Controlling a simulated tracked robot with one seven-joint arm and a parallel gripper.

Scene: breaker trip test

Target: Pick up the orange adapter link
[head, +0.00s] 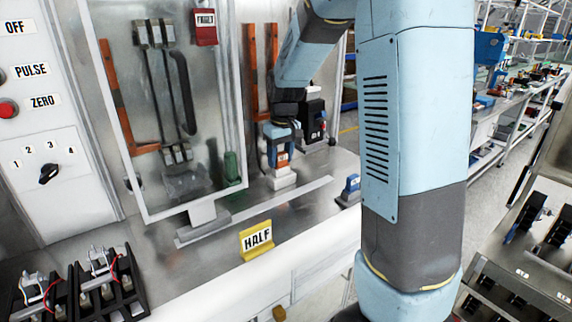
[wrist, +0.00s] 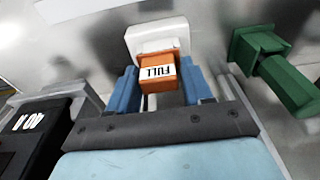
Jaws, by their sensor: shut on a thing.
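The white block (wrist: 156,38) also shows right at the link's far end in the wrist view. The link appears to touch the block, but I cannot tell whether it is still seated in it. The fingers hide the link's sides.
A green part (wrist: 272,68) stands to the right in the wrist view. A black labelled block (head: 313,120) is close right of my gripper. A clear framed panel (head: 141,215) stands to the left. A blue part (head: 350,188) and a yellow HALF sign (head: 257,240) are nearer the front.

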